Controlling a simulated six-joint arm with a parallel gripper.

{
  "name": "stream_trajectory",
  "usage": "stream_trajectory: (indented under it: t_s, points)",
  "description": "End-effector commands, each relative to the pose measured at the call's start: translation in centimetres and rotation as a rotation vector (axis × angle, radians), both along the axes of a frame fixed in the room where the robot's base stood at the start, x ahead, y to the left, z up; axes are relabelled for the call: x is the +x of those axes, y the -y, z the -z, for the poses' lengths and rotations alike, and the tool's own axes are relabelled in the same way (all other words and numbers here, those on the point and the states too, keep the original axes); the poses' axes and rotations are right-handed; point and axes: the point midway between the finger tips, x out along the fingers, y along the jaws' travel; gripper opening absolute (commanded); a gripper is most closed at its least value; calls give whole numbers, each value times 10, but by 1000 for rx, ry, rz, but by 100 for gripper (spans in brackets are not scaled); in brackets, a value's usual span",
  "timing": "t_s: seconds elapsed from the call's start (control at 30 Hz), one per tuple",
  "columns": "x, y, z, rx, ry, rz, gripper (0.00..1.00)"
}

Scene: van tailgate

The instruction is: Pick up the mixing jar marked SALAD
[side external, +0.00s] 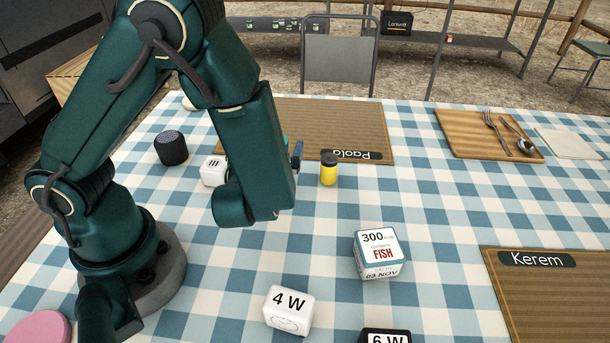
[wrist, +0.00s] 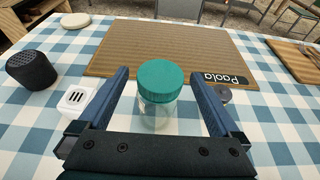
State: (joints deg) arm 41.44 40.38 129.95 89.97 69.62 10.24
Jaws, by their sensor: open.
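A clear jar with a teal lid (wrist: 160,82) stands upright on the checked cloth in the wrist view. No marking on it is readable from here, so I cannot tell whether it says SALAD. My gripper (wrist: 159,74) is open, with one blue finger on each side of the jar and gaps between them and the lid. In the side view my arm hides most of the jar, and a blue finger of my gripper (side external: 297,155) shows at the arm's edge.
A yellow dark-capped container (side external: 328,170) stands close beside my right finger. A white slotted block (side external: 213,171) and a dark speaker (side external: 171,148) stand left. The Paola mat (wrist: 180,50) lies behind the jar. A FISH box (side external: 379,256) and a 4 W block (side external: 288,311) stand nearer.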

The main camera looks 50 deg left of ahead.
Motion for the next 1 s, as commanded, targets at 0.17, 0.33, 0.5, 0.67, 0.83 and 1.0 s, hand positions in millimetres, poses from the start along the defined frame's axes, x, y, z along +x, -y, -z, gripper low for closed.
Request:
stream_trajectory:
  t_s: [0.17,0.33,0.5,0.67,0.83,1.0]
  points:
    - [5,-6,3,0,-2,-1,99]
    - [6,-6,3,0,-1,0,99]
    - [5,-6,3,0,-1,0,57]
    - [5,-6,3,0,-1,0,0]
    - [5,-6,3,1,-1,0,0]
    - [5,-6,0,-1,1,-1,0]
